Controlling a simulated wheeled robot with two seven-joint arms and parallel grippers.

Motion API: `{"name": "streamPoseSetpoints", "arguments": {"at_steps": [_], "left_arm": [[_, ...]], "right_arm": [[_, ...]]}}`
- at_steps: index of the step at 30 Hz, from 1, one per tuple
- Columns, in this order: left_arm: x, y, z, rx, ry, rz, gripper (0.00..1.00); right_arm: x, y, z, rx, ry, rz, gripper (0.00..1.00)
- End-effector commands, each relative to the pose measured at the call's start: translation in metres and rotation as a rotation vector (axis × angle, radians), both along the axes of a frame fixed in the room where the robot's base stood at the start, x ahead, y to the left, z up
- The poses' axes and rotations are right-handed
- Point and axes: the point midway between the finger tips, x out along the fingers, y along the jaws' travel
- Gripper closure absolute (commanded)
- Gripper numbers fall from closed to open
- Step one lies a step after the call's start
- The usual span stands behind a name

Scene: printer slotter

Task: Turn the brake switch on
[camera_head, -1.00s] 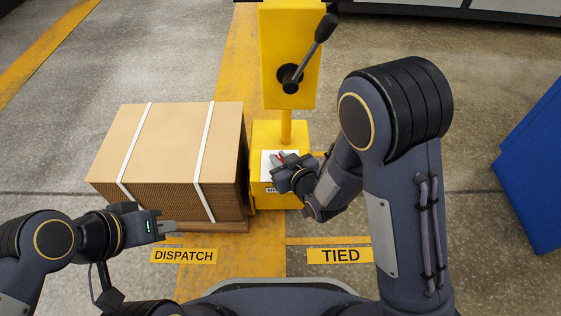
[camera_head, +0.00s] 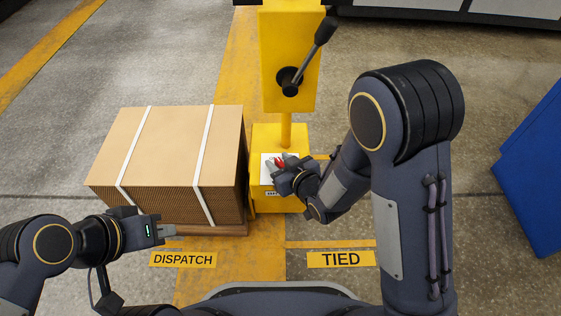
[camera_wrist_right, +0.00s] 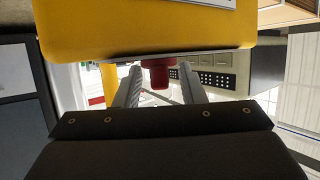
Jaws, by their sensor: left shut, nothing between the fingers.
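The brake switch is a red knob (camera_head: 278,160) on the pale plate of a low yellow box (camera_head: 262,203). A partly hidden label is on the box front. My right gripper (camera_head: 274,165) is at this plate. In the right wrist view the red knob (camera_wrist_right: 158,76) lies between the two grey fingers of my right gripper (camera_wrist_right: 160,85), with a gap on each side. Contact at the fingertips cannot be told. My left gripper (camera_head: 170,231) is shut and empty, in front of the carton, well away from the switch.
A large strapped carton (camera_head: 170,150) stands on a pallet left of the yellow box. A yellow post panel (camera_head: 287,45) with a black lever (camera_head: 312,55) rises behind the box. DISPATCH (camera_head: 183,259) and TIED (camera_head: 341,259) floor signs lie in front. A blue block (camera_head: 535,170) stands right.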

Motion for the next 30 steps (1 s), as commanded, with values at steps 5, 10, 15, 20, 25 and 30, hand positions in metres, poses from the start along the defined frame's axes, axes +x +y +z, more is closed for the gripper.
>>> {"name": "streamPoseSetpoints", "arguments": {"at_steps": [5,10,15,20,25,30], "left_arm": [[0.000,0.000,0.004,0.000,0.000,0.000,1.00],[0.000,0.000,0.013,0.000,0.000,0.000,1.00],[0.000,0.000,0.018,0.000,0.000,0.000,1.00],[0.000,0.000,0.020,0.000,0.000,0.000,1.00],[0.000,0.000,0.020,0.000,0.000,0.000,1.00],[0.000,0.000,0.020,0.000,0.000,0.000,1.00]], "right_arm": [[-0.008,-0.005,0.005,0.000,0.001,0.000,0.64],[-0.030,-0.018,0.017,0.000,0.002,-0.002,0.64],[-0.051,-0.031,0.026,0.001,0.002,-0.002,0.64],[-0.061,-0.037,0.030,0.001,0.000,0.000,0.64],[-0.062,-0.037,0.030,0.000,0.000,0.000,0.64],[-0.062,-0.037,0.030,0.000,0.000,0.000,0.64]]}}
